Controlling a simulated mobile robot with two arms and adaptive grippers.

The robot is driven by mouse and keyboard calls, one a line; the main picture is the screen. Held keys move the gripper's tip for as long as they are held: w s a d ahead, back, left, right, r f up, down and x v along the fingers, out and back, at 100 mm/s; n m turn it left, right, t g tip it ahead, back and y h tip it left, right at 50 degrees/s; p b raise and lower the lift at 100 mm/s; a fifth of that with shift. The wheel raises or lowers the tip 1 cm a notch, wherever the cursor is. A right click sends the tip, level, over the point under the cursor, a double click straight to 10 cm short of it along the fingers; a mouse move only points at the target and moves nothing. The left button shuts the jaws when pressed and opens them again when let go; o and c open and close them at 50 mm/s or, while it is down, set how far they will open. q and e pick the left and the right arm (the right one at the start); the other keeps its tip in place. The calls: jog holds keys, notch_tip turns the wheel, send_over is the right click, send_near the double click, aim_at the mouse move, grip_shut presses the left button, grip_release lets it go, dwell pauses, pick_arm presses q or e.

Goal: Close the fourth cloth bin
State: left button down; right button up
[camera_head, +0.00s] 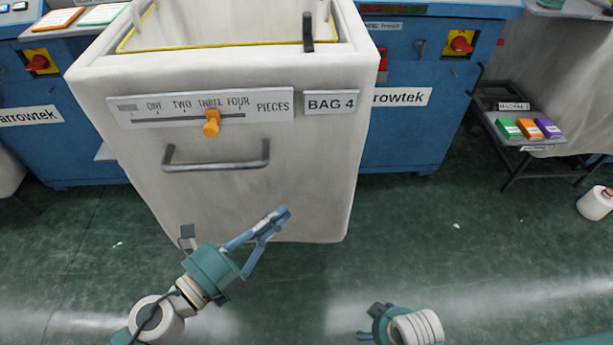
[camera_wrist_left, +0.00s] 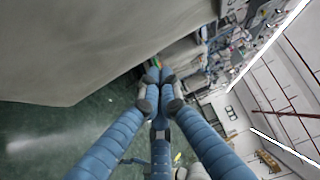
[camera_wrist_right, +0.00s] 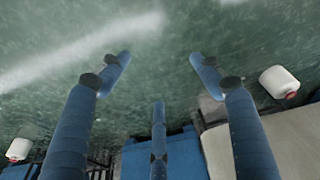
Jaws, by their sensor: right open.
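The pale cloth bin (camera_head: 315,185) labelled BAG 4 stands out in front of the blue machines in the head view, its top open with a yellow inner edge. Its front carries a grey bar handle (camera_head: 217,165) and a scale plate (camera_head: 275,107) with an orange knob (camera_head: 211,123) under THREE. My left gripper (camera_head: 281,213) is low before the bin's front, below the handle; I cannot tell whether it touches. Its fingertips meet, empty, in the left wrist view (camera_wrist_left: 160,75). My right gripper (camera_wrist_right: 157,58) is open and empty over the floor in the right wrist view.
Blue machines (camera_head: 405,140) stand on both sides behind the bin. A dark shelf (camera_head: 510,145) with small coloured boxes is at the right, and a white yarn cone (camera_head: 596,203) lies on the floor. The green floor (camera_head: 450,240) is largely clear to the bin's right.

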pick_arm(q)
jog(key=p, duration=0.2)
send_near(318, 164)
jog(key=d, duration=0.3)
jog(key=shift+w+d+r, duration=0.1)
jog(key=shift+w+d, duration=0.05)
jog(key=shift+w, duration=0.75)
jog(key=shift+w+d, duration=0.2)
jog(key=shift+w, duration=0.7)
pick_arm(e)
notch_tip(318, 164, down, 8)
jog(key=s, duration=0.3)
jog(key=shift+d, duration=0.15)
jog(key=shift+r, duration=0.1)
